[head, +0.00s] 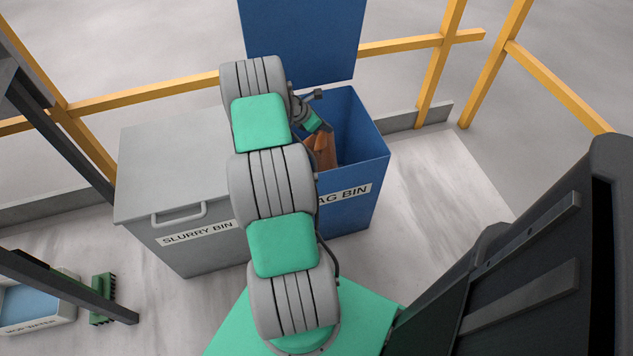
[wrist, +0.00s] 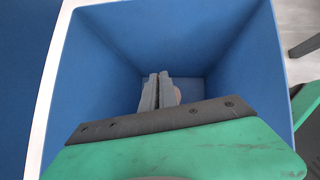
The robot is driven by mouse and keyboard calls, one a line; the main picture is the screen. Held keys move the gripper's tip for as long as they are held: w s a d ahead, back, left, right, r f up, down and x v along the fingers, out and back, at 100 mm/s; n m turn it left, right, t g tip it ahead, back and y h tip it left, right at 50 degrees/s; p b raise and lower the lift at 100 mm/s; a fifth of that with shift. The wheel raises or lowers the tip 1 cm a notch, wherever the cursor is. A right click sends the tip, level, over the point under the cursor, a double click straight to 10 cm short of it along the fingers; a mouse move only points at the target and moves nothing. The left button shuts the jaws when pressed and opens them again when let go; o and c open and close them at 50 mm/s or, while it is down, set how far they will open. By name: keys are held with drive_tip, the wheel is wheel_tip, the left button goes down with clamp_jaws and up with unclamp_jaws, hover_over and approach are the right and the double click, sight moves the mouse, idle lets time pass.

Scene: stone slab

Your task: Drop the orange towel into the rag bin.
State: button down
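The blue rag bin (head: 363,150) stands right of centre in the head view, its lid (head: 303,35) raised behind it. My gripper (head: 325,130) points down into its open mouth. The orange towel (head: 325,151) hangs from the gripper, inside the bin's opening; my arm hides part of it. In the wrist view the bin's blue walls (wrist: 225,55) surround the gripper's two fingers (wrist: 157,92), which are close together. The gripper is shut on the towel.
A grey slurry bin (head: 165,165) with a closed, handled lid stands left of the rag bin. Yellow railings (head: 150,95) run behind both. A green brush (head: 103,300) and a mop water tub (head: 35,308) lie at lower left. Floor right of the rag bin is clear.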

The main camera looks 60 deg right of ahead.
drive_tip(key=shift+c, duration=1.4)
unclamp_jaws()
wheel_tip(320, 180, up, 6)
drive_tip(key=w+a+t+y+p, duration=0.1)
drive_tip(key=y+p, duration=0.3)
drive_tip(key=p, duration=0.4)
drive_tip(key=shift+a+t, duration=0.45)
drive_tip(key=shift+t, duration=0.25)
drive_tip(key=shift+w, duration=0.1)
drive_tip(key=v, duration=0.7)
drive_tip(key=shift+r+p, duration=0.35)
drive_tip(key=shift+p, duration=0.05)
drive_tip(key=shift+a, duration=0.1)
